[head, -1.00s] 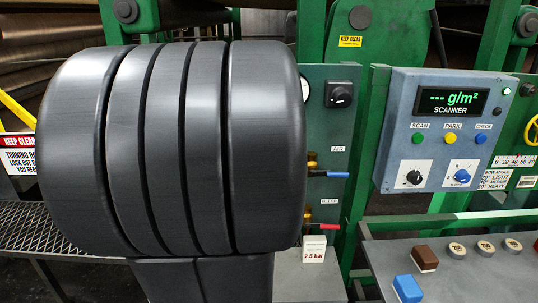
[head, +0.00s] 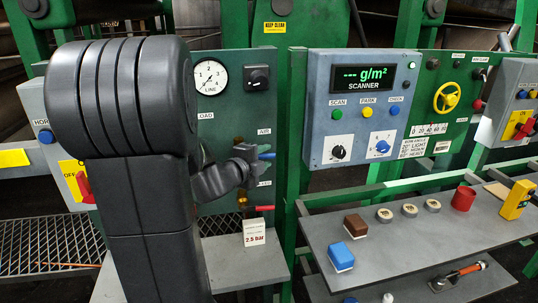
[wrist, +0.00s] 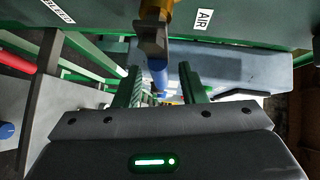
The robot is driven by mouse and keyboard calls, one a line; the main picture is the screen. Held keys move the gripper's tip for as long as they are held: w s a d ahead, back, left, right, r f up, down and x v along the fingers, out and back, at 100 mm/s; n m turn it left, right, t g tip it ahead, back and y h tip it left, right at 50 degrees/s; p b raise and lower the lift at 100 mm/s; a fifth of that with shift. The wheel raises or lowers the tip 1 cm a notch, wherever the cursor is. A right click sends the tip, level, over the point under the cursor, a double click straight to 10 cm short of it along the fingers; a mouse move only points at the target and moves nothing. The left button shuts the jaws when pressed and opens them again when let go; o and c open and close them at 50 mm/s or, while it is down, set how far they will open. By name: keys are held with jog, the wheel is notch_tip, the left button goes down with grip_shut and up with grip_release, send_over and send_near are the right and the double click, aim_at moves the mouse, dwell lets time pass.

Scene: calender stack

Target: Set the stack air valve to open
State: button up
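The air valve's blue lever (head: 267,156) shows in the head view below the AIR label (head: 264,132), pointing right; my gripper hides most of the valve. In the wrist view the brass valve body (wrist: 160,6) is at the top, and the blue lever (wrist: 157,74) runs down from it between my fingers. My gripper (wrist: 160,86) is open, one finger on each side of the lever, with a gap visible on both sides. In the head view my gripper (head: 246,160) is at the valve.
The bleed valve's red lever (head: 264,208) is just below, with a 2.5 bar card (head: 254,236) under it. A line gauge (head: 210,77) and black knob (head: 259,78) are above. The scanner box (head: 362,105) stands to the right, above a shelf (head: 410,235) with small objects.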

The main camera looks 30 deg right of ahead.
jog(key=shift+x, duration=1.55)
grip_shut()
jog(key=n+h+b, duration=0.1)
jog(key=b, duration=0.2)
jog(key=shift+r, duration=0.35)
notch_tip(320, 180, up, 6)
jog(key=n+t+h+b, duration=0.2)
jog(key=n+t+b, duration=1.05)
jog(key=b, duration=0.85)
send_over(264, 157)
jog(key=w+a, duration=0.3)
jog(key=n+g, duration=0.2)
jog(key=n+t+y+b, duration=0.1)
jog(key=n, duration=0.1)
jog(key=a+r+n+t+y+b, duration=0.1)
jog(key=n+t+y+b, duration=0.1)
jog(key=n, duration=0.1)
jog(key=a+n+t+y+b, duration=0.1)
jog(key=n+t+y+b, duration=0.1)
jog(key=shift+w+a+r+n, duration=0.15)
jog(key=shift+r+n, duration=0.05)
jog(key=shift+n, duration=0.05)
jog(key=shift+t, duration=0.25)
